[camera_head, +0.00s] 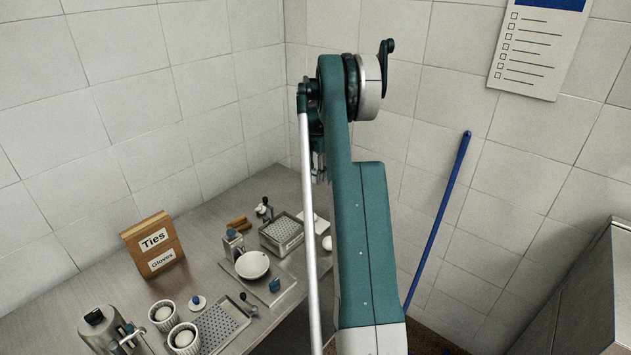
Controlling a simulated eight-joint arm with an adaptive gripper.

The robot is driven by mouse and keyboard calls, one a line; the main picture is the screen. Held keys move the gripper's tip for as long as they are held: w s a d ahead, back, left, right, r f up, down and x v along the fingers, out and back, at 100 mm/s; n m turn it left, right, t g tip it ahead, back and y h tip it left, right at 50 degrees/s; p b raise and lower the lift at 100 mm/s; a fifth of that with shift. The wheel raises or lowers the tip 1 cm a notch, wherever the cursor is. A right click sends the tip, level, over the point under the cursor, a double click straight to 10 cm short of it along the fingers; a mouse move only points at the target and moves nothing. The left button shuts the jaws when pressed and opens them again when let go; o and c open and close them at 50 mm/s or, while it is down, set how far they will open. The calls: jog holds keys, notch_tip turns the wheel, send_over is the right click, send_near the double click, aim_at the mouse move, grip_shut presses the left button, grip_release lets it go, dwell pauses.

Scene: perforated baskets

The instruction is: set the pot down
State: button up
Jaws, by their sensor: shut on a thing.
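My arm rises through the middle of the view, and its links block what lies behind them. My gripper cannot be made out; it seems hidden behind the arm. No pot shows in a gripper. A metal canister with a dark lid and a blue label or knob (100,328) stands at the table's lower left and is cut by the frame edge; I cannot tell if it is the pot. A perforated metal basket (283,234) stands near the back right of the table. A white bowl (252,265) sits on a flat metal plate (285,290).
The steel table (215,235) is crowded at its right and front. A blue pole (440,220) leans on the wall. Clear table lies around the box.

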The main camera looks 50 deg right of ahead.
jog(key=s+a+r, duration=0.1)
jog(key=s+a, duration=0.4)
jog(key=a, duration=0.5)
jog(key=s+a+r, duration=0.1)
jog(key=s+a, duration=0.4)
jog(key=a, duration=0.4)
jog(key=n+b, duration=0.1)
send_over(302, 273)
jog(key=shift+d+f, duration=0.1)
jog(key=shift+f, duration=0.8)
jog(key=shift+f+b, duration=0.3)
jog(key=shift+f, duration=2.6)
jog(key=shift+f, duration=2.1)
jog(key=shift+f+b, duration=0.2)
jog(key=shift+b, duration=0.3)
